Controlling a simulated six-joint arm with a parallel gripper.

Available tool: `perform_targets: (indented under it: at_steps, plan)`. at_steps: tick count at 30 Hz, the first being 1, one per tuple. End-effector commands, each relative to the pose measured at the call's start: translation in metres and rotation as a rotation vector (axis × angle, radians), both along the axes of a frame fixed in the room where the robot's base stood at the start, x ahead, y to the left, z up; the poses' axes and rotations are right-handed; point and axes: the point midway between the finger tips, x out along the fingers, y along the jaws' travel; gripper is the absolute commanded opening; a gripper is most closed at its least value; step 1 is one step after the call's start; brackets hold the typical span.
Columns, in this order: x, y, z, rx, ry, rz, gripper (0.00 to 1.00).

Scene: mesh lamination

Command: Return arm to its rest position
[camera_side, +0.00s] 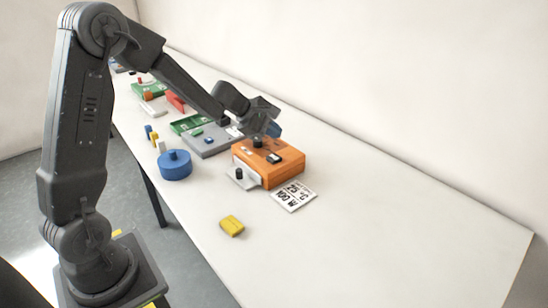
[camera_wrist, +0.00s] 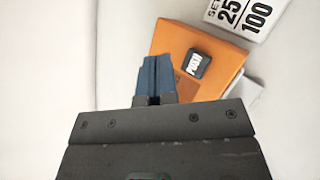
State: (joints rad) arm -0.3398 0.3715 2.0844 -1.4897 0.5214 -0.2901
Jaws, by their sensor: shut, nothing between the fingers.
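My gripper (camera_side: 274,128) is above the far side of the orange box in the side view. In the wrist view its blue fingers (camera_wrist: 154,78) are together with nothing between them. The orange box (camera_side: 284,171) stands on the white table and carries a black knob and a dark button. In the wrist view the box (camera_wrist: 190,50) lies beyond and to the right of the fingers, with the black button marked in white on its top. I cannot tell whether the fingers touch the box.
A printed card (camera_side: 293,195) lies in front of the box, and a yellow block (camera_side: 232,226) nearer. A blue round container (camera_side: 174,165), a grey tray (camera_side: 207,144) and small coloured blocks stand to the left. The table's right side (camera_side: 420,220) is clear.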

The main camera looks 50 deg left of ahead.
Motion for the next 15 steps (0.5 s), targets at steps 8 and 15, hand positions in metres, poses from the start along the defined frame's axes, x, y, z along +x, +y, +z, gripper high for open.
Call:
perform_targets:
  at_steps: [8,15]
  plan:
    - [0.0,0.0,0.0,0.0,0.0,0.0,0.0]
    - [-0.013,-0.027,0.027,0.079,-0.043,-0.142,0.0]
